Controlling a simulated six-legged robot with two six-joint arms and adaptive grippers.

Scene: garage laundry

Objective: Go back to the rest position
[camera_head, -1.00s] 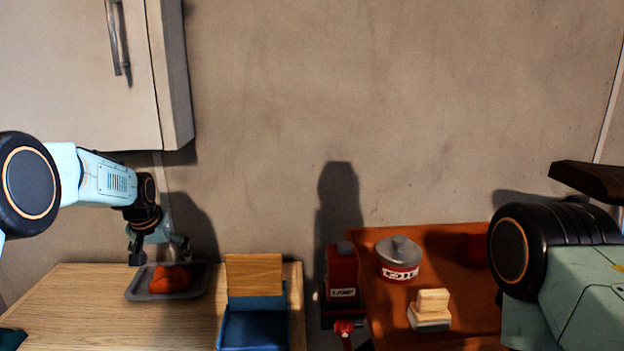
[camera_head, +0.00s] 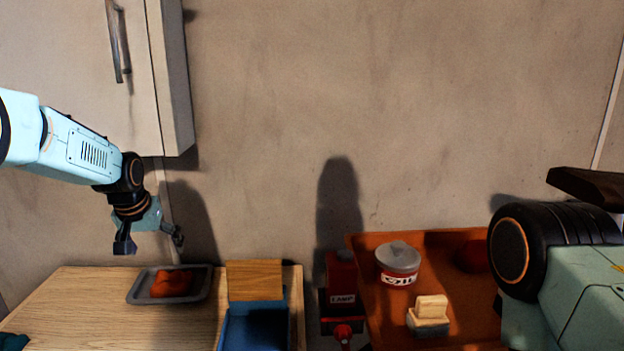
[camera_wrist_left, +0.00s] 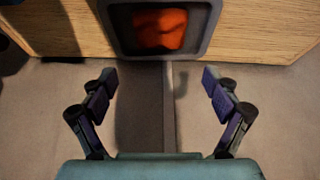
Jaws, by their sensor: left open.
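My left gripper (camera_head: 150,243) hangs in the air above and behind the grey tray (camera_head: 135,292) on the wooden table. Its two fingers are spread with nothing between them. An orange-red lump (camera_head: 172,284), perhaps a cloth, lies in the tray. In the left wrist view the open fingers (camera_wrist_left: 160,95) point toward the tray (camera_wrist_left: 207,20), and the lump (camera_wrist_left: 160,29) lies beyond them. My right arm comes in at the right edge, and its gripper is out of view.
The orange-brown surface (camera_head: 470,310) holds a lidded tin (camera_head: 397,263) and a brush (camera_head: 429,315). A white cabinet (camera_head: 85,60) hangs upper left.

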